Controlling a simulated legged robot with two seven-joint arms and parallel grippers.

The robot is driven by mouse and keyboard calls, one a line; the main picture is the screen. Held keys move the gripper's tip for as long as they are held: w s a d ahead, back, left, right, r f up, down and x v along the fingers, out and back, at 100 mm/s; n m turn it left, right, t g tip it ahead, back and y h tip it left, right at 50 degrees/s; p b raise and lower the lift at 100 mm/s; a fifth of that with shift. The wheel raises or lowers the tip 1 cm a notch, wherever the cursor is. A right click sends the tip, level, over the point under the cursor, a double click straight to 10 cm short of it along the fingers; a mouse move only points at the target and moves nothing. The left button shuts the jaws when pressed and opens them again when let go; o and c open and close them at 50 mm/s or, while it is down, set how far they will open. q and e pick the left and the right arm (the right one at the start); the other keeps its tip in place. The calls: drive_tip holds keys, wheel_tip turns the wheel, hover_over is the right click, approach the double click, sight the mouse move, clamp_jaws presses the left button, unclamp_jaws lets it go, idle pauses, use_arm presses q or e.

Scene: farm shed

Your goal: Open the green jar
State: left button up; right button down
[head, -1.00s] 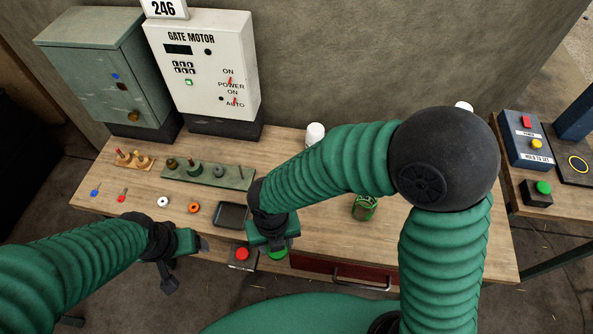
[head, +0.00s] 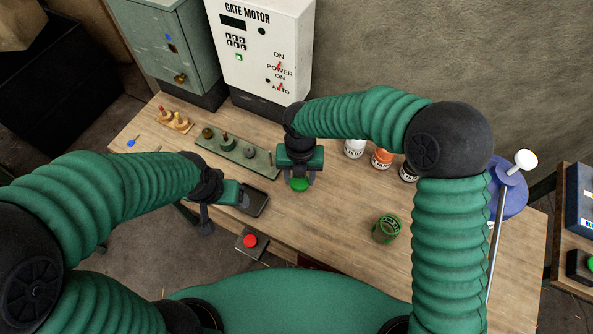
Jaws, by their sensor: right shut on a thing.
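The green jar (head: 387,229) stands on the right part of the bench; its top looks open, with a green rim around a darker inside. My right gripper (head: 299,178) is left of the jar, over the middle of the bench, shut on a round green piece (head: 299,185) that looks like a lid. Whether this piece touches the bench is hard to tell.
A red button box (head: 250,241) is at the bench front. A green peg board (head: 236,150) lies behind my grippers. White (head: 354,149) and orange (head: 381,158) containers stand at the back. A blue object (head: 511,202) is at the right. Bench around the jar is clear.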

drive_tip(key=w, duration=0.2)
drive_tip(key=shift+w+a, duration=0.1)
drive_tip(key=shift+w, duration=0.25)
drive_tip(key=shift+w+f, duration=0.15)
drive_tip(key=shift+f, duration=0.1)
drive_tip(key=f, duration=0.1)
drive_tip(key=a+f, duration=0.1)
drive_tip(key=f, duration=0.1)
drive_tip(key=shift+f, duration=0.1)
drive_tip(key=shift+a, duration=0.15)
drive_tip(key=shift+d+f, duration=0.3)
drive_tip(key=shift+d, duration=0.05)
drive_tip(key=c, duration=1)
unclamp_jaws()
drive_tip(key=shift+s, duration=0.2)
drive_tip(key=o, duration=0.3)
drive_tip(key=shift+a+f, duration=0.1)
drive_tip(key=shift+f, duration=0.1)
wheel_tip(320, 180, up, 13)
drive_tip(key=shift+w+a+p, duration=0.15)
drive_tip(key=shift+w+p, duration=0.05)
drive_tip(key=shift+p, duration=0.1)
